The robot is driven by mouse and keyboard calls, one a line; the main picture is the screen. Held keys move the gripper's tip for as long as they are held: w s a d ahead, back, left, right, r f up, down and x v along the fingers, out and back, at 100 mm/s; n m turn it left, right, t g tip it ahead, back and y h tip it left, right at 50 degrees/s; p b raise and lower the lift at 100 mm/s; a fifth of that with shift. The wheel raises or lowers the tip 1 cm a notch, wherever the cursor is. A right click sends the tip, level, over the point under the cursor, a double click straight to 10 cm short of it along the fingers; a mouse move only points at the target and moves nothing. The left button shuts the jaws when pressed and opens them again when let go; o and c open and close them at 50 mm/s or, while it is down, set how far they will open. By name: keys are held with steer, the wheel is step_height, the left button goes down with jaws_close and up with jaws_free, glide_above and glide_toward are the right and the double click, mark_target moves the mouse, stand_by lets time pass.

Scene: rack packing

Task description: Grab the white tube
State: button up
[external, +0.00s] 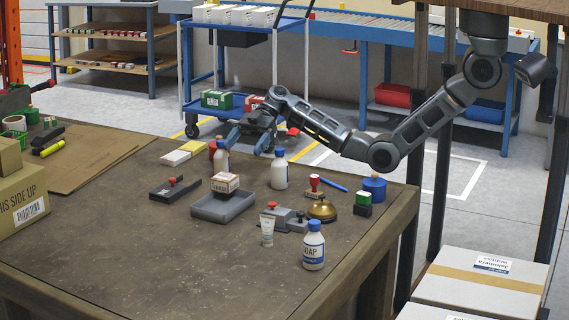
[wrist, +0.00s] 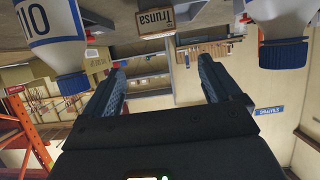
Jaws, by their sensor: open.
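The white tube (external: 267,228) stands upright on the dark worktable, in front of a grey stapler-like item, in the external view. I cannot make it out in the wrist view. My gripper (external: 246,146) is open and empty over the far side of the table, well behind the tube. In the wrist view my gripper (wrist: 162,66) has its two blue fingers spread apart with nothing between them. A white bottle with a blue cap shows upside down on each side of the fingers there, the left bottle (wrist: 50,20) and the right bottle (wrist: 283,30).
A soap bottle (external: 313,246) stands right of the tube, and a brass bell (external: 322,209) behind it. A grey tray (external: 208,209) with a small box (external: 225,182) lies to the left. Stamps and more bottles stand farther back. The table's front left is clear.

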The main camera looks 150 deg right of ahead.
steer(key=c, duration=0.9)
steer(key=shift+c, duration=0.2)
